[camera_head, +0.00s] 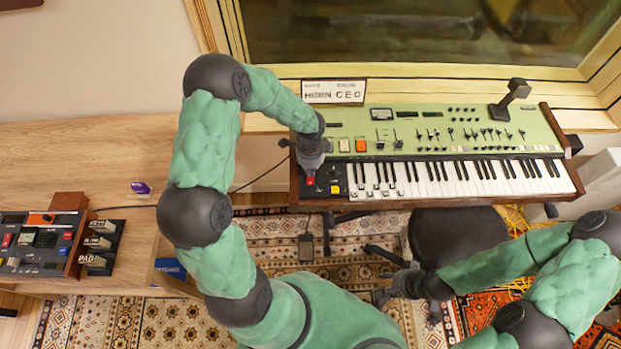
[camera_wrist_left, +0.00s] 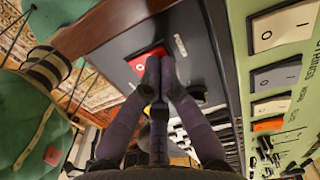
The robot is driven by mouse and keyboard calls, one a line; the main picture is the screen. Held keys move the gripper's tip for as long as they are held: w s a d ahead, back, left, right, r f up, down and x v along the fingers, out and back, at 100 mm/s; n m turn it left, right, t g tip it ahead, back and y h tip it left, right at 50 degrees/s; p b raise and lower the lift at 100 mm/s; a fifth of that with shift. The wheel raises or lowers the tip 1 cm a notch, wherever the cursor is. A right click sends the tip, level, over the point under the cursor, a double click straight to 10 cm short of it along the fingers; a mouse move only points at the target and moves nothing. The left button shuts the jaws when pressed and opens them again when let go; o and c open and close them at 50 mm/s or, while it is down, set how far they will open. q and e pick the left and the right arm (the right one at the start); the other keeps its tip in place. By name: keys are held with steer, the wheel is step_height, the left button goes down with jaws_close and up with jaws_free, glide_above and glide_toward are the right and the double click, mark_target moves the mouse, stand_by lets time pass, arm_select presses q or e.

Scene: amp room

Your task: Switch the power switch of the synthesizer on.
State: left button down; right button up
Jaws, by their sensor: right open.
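The synthesizer (camera_head: 440,131) has a green panel, wooden side cheeks and a keyboard, and stands below the window. Its red power switch (camera_head: 310,181) is on the dark panel left of the keys. In the left wrist view the red switch (camera_wrist_left: 144,62) lies at my fingertips, beside a small pale label. My left gripper (camera_wrist_left: 160,58) has its fingers together, with nothing seen between them. The tips overlap the switch's edge; I cannot tell if they touch. In the head view the left gripper (camera_head: 310,168) is over that panel. My right gripper (camera_head: 384,291) is open, low near the stool.
Rocker switches (camera_wrist_left: 277,77) in white, grey and orange line the green panel beside my left gripper. A black stool (camera_head: 455,240) stands before the keyboard. A wooden desk (camera_head: 90,150) with a small device (camera_head: 45,240) is at left. A lamp-like black stand (camera_head: 510,100) is on the synthesizer.

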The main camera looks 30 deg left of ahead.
arm_select(q)
steer(key=shift+f, duration=0.45)
arm_select(e)
steer(key=shift+f, duration=0.3)
arm_select(q)
steer(key=shift+r, duration=0.2)
arm_select(e)
steer(key=shift+r, duration=0.15)
arm_select(q)
steer(key=shift+r+p, duration=2.6)
steer(key=shift+r, duration=0.8)
arm_select(e)
step_height(320, 180, up, 5)
steer(key=shift+r, duration=0.15)
